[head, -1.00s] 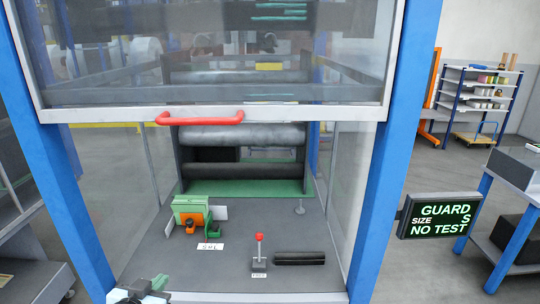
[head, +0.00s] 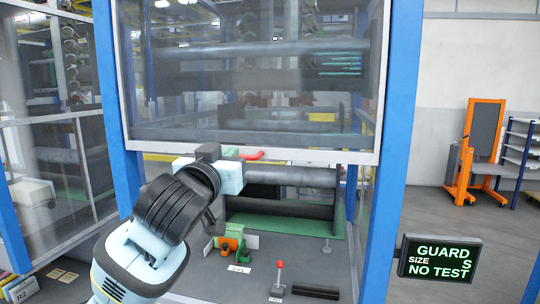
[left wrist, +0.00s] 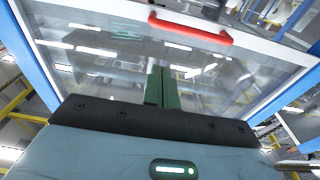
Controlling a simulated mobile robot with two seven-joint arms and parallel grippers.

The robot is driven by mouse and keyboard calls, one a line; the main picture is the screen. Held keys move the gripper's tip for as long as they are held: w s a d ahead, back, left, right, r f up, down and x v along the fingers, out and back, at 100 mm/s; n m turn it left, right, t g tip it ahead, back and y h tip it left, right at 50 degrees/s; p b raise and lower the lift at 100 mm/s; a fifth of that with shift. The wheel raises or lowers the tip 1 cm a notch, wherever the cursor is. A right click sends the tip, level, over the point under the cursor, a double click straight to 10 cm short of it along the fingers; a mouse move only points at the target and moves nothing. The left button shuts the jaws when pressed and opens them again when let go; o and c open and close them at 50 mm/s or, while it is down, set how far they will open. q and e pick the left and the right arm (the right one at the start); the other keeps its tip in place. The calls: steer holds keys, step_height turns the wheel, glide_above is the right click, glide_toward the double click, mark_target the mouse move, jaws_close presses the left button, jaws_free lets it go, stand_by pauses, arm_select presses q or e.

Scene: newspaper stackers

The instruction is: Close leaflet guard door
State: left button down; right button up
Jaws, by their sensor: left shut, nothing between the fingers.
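The guard door (head: 250,85) is a clear panel in a pale frame, raised between blue posts, with an open gap below its lower rail. Its red handle (head: 254,154) is on that rail, its left part hidden by my left gripper in the head view. In the left wrist view the handle (left wrist: 190,28) lies beyond and above the fingertips, with door panel seen between. My left gripper (head: 232,153) is at the handle's left; its green fingers (left wrist: 162,70) are together and empty. Whether it touches the handle or door I cannot tell. My right gripper is not in view.
Inside the frame are dark rollers (head: 290,177), an orange and green fixture (head: 232,246) and a red-knobbed lever (head: 279,275). A screen (head: 439,258) at right reads "GUARD SIZE S NO TEST". Open floor lies to the right.

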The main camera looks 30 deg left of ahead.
arm_select(q)
steer(key=r, duration=0.2)
glide_toward(245, 144)
steer(key=w+r, duration=0.2)
steer(key=w+d+r, duration=0.1)
steer(key=w+r, duration=0.1)
steer(key=r, duration=0.1)
steer(key=shift+w+d, duration=0.15)
steer(key=shift+w, duration=0.05)
steer(key=f, duration=0.2)
steer(key=s+f, duration=0.1)
steer(key=f, duration=0.1)
steer(key=shift+d, duration=0.15)
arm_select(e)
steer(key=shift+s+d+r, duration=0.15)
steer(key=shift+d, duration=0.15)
